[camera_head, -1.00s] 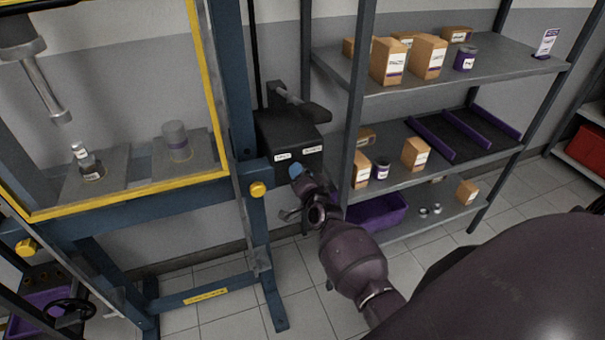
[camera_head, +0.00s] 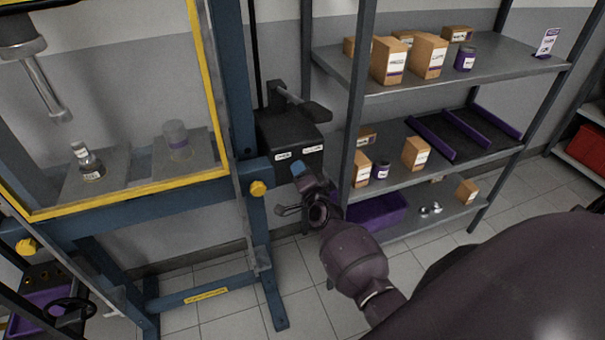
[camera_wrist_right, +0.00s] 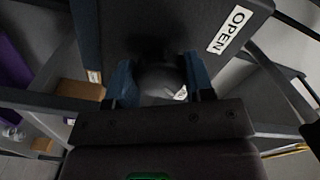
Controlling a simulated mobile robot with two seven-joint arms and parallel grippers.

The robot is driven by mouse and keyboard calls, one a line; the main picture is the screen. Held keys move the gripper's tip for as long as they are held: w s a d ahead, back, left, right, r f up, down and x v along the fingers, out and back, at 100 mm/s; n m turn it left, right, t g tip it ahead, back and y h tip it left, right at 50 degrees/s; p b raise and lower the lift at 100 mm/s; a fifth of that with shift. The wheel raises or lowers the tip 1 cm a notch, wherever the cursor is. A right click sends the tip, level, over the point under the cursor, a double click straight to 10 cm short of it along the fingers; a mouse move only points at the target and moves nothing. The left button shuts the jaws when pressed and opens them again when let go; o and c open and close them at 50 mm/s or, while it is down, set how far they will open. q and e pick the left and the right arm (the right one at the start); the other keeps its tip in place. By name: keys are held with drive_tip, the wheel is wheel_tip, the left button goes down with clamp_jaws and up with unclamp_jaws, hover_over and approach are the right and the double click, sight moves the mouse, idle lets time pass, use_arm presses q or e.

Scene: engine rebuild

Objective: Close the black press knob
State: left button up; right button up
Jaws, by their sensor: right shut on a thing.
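The black press box (camera_head: 290,140) is mounted on the right post of the blue press frame, with two white labels on its front. My right gripper (camera_head: 298,170) is just below the labelled front of the box. In the right wrist view its blue fingertips (camera_wrist_right: 160,82) are on either side of a dark rounded knob (camera_wrist_right: 158,78) and shut on it. In the head view the knob is hidden behind the gripper. My left gripper is not in view.
The press frame (camera_head: 238,90) with a yellow-edged guard stands to the left; a bottle (camera_head: 86,160) and a cylinder (camera_head: 177,140) are behind the guard. A grey shelf (camera_head: 450,75) with boxes stands to the right. A lever (camera_head: 290,95) sits on top of the box.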

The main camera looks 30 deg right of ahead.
drive_tip(key=o, duration=0.9)
drive_tip(key=v, duration=1.1)
drive_tip(key=shift+a, duration=0.1)
drive_tip(key=shift+w, duration=0.1)
drive_tip(key=s+a+f+n+g+y, duration=0.1)
drive_tip(key=s+a+f+n+g, duration=0.1)
drive_tip(key=s+n, duration=0.3)
drive_tip(key=s+a+f+n+g+y, duration=0.1)
drive_tip(key=s+a+f+n+g, duration=0.1)
drive_tip(key=s+n, duration=0.3)
drive_tip(key=s+a+f+n+g+y, duration=0.1)
drive_tip(key=s+a+f+n+g, duration=0.1)
drive_tip(key=s+n, duration=0.4)
drive_tip(key=shift+s+a+f+y, duration=0.2)
drive_tip(key=shift+s+a+f, duration=0.2)
drive_tip(key=shift+s+f, duration=0.25)
drive_tip(key=shift+s+a+f+y, duration=0.2)
drive_tip(key=shift+s+a+f, duration=0.35)
drive_tip(key=shift+s, duration=0.25)
